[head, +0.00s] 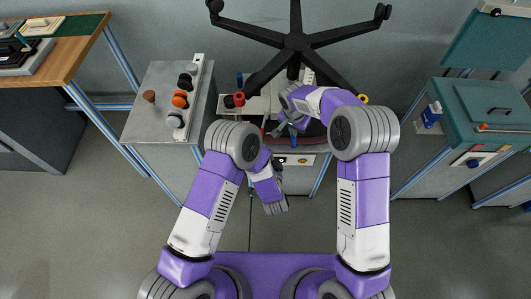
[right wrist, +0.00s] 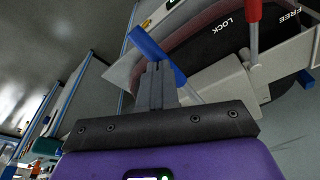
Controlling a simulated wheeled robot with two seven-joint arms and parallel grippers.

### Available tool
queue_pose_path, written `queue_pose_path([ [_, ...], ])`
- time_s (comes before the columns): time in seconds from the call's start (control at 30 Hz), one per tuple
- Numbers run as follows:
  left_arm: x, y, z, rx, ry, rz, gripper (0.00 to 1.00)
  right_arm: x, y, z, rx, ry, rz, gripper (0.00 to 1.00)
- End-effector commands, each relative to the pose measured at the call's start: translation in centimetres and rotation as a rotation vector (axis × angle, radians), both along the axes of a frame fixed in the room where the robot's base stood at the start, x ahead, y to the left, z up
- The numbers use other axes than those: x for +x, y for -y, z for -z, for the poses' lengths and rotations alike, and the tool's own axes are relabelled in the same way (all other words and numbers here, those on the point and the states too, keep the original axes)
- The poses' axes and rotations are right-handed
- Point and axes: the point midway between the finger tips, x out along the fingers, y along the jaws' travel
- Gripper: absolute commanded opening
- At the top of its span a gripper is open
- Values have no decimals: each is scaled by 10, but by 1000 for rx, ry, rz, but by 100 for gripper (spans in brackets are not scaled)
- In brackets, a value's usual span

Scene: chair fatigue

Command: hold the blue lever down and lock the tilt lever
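The blue lever (right wrist: 150,45) slants across the tips of my right gripper (right wrist: 156,68) in the right wrist view. That gripper's two grey fingers are together, with the lever just behind them; I cannot tell whether they touch it. In the head view my right gripper (head: 279,129) reaches down at the chair mechanism, by a small red handle. My left arm bends beside it, its wrist (head: 275,206) nearer me; its fingers cannot be made out.
A black star-shaped chair base (head: 296,42) stands upturned beyond my grippers. A red knob (head: 239,99) and a yellow knob (head: 362,99) flank the mechanism. A grey bench (head: 150,88) with rollers is at left, a teal bench (head: 475,100) at right. The floor nearer me is clear.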

Motion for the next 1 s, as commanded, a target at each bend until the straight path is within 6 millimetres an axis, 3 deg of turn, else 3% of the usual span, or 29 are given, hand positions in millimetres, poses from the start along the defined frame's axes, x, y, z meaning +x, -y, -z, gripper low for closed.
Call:
queue_pose_path([
  [0.47,-3,1,-2,0,1,1,34,-1,2,1,-3,-4,2,0],
  [1.0,-3,1,-22,0,1,1,34,0,0,-33,-1,0,0,0],
])
